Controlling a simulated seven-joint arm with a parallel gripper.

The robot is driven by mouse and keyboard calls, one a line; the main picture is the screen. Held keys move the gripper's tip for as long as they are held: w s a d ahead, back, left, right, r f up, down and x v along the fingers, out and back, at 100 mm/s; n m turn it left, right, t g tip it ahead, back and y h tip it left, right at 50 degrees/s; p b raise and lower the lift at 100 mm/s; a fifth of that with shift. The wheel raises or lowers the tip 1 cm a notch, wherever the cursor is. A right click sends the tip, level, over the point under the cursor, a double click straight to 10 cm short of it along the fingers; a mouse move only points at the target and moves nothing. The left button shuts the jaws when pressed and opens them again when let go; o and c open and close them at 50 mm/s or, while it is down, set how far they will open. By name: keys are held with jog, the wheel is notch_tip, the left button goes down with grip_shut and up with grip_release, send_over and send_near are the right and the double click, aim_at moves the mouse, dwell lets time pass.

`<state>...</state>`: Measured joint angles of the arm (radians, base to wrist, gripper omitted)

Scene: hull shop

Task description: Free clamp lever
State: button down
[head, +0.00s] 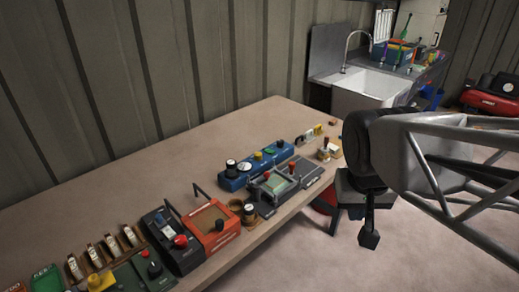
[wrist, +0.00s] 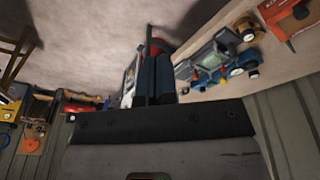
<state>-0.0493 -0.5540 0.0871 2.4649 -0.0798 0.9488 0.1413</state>
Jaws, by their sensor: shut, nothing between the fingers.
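My gripper (head: 369,238) hangs off the table's right end in the head view, pointing down, shut and empty. In the wrist view its narrow dark fingers (wrist: 149,72) rise above the black hand. I cannot tell for certain which part is the clamp lever. A grey framed fixture with a green plate and red knob (head: 275,184) sits nearer the middle of the right half.
The beige table (head: 130,205) carries a blue knob box (head: 255,169), an orange-red box with a raised handle (head: 212,228) and several control boxes along its front edge. A corrugated wall (head: 160,70) stands behind. A white sink (head: 368,92) is beyond. The left-back tabletop is clear.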

jog(key=w+a+f+m+h, duration=0.1)
jog(key=w+a, duration=0.5)
jog(key=w, duration=0.3)
jog(key=w+a+f+h, duration=0.1)
jog(key=w+a+f, duration=0.1)
jog(key=w+a, duration=0.55)
jog(key=w+a+f+m+h, duration=0.15)
jog(key=w+a, duration=0.25)
jog(key=w, duration=0.6)
jog(key=w+a+f+h, duration=0.1)
jog(key=w+a+f, duration=0.3)
jog(key=a, duration=0.5)
jog(key=shift+w+a+f+t, duration=0.25)
jog(key=shift+w+a+t, duration=0.15)
jog(key=shift+w, duration=0.7)
jog(key=shift+f, duration=0.1)
jog(key=shift+w+d+f, duration=0.35)
jog(key=shift+d+f, duration=1)
jog(key=shift+f, duration=0.3)
jog(key=shift+w+d+f, duration=0.3)
jog(key=shift+d+f, duration=1.1)
jog(key=shift+f, duration=0.2)
jog(key=shift+w+d+f, duration=0.35)
jog(key=shift+d+f, duration=1)
jog(key=shift+f, duration=0.3)
